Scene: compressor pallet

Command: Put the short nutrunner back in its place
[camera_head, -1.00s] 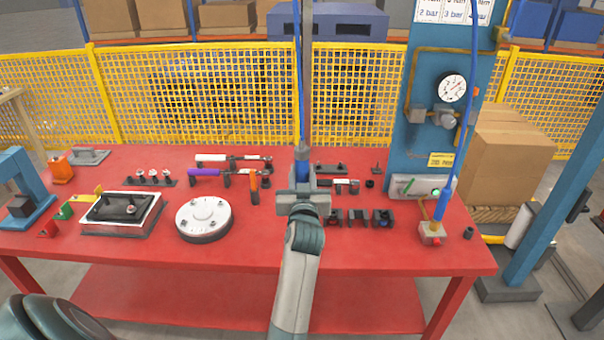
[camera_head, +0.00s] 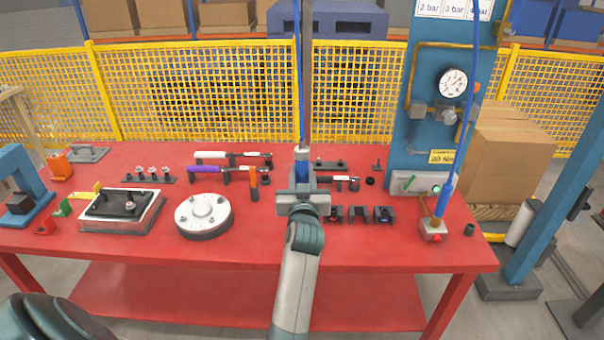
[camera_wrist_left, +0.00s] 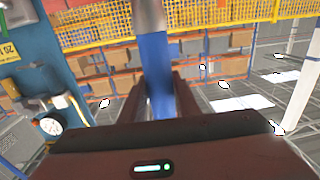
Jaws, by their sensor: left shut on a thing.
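My left gripper (camera_head: 303,200) is in the middle of the head view, in front of the red table's far half. It is shut on a blue tool with a silver end (camera_head: 302,172), which I take to be the short nutrunner. The tool stands roughly upright in the jaws. In the left wrist view its blue body (camera_wrist_left: 156,80) is between the two dark fingers, with the silver end beyond. The gripper hides the tool's lower part, and I cannot tell whether it touches the table. My right gripper is not in view.
Black holders (camera_head: 358,215) stand just right of the gripper. A round grey disc (camera_head: 203,214) and a purple-handled tool (camera_head: 205,171) are to the left. The table's front strip is clear.

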